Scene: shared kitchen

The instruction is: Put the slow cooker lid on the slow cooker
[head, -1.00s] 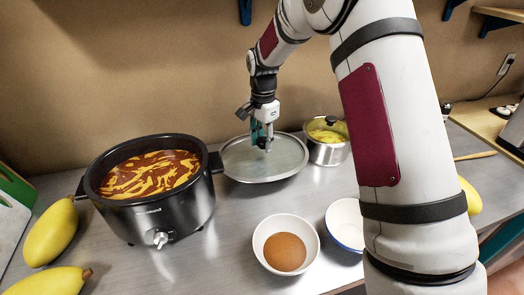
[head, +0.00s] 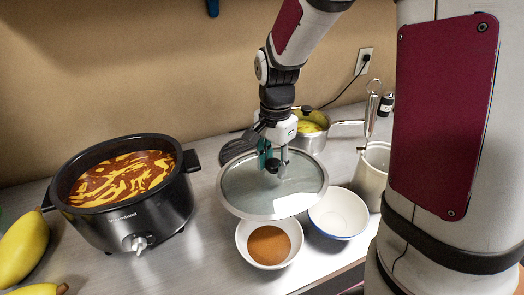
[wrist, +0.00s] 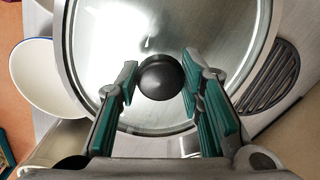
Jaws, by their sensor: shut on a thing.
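The slow cooker (head: 140,222) is black and stands open at the left of the counter in the head view, full of red and yellow stew. The slow cooker lid (head: 240,197) is a round glass disc with a metal rim, right of the cooker and apart from it. My gripper (head: 273,165) is shut on its dark knob (wrist: 160,78), which shows between the green-padded fingers in the wrist view. The lid appears raised above the counter and slightly tilted. It hides part of the counter beneath it.
A bowl of brown powder (head: 269,247) and an empty white bowl (head: 340,215) stand close to the lid. A metal pot (head: 312,140) is behind. A dark slotted object (wrist: 270,78) lies beside the lid. Yellow fruit (head: 22,247) lies left of the cooker.

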